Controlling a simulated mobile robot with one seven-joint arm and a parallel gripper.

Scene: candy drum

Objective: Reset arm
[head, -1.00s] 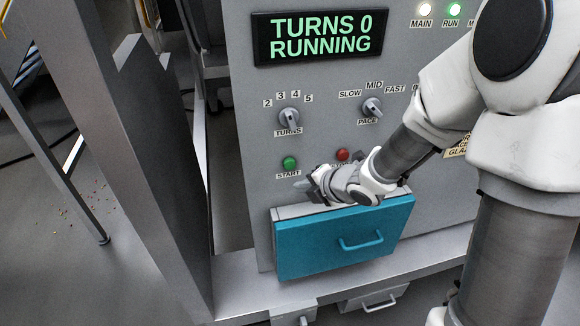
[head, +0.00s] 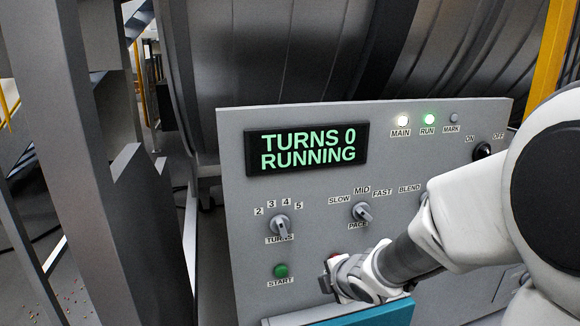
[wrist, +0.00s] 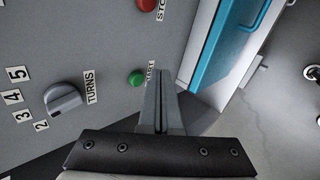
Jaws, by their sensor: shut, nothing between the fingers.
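My gripper (head: 326,284) is in front of the control panel (head: 230,215), low down, to the right of the green START button (head: 281,270). In the wrist view its fingers (wrist: 161,103) are closed together with nothing between them. The green button (wrist: 136,79) shows just beyond the fingertips there, and I see a gap to it. The display (head: 307,147) reads TURNS 0 RUNNING. In the head view my wrist mostly hides the red stop button (head: 332,257), which shows clearly in the wrist view (wrist: 145,5).
A blue drawer front (head: 375,316) juts out below my wrist. The TURNS knob (head: 279,226) and PACE knob (head: 362,211) are above. The MAIN (head: 402,120) and RUN (head: 429,119) lamps are lit. A large grey drum (head: 290,50) stands behind the panel.

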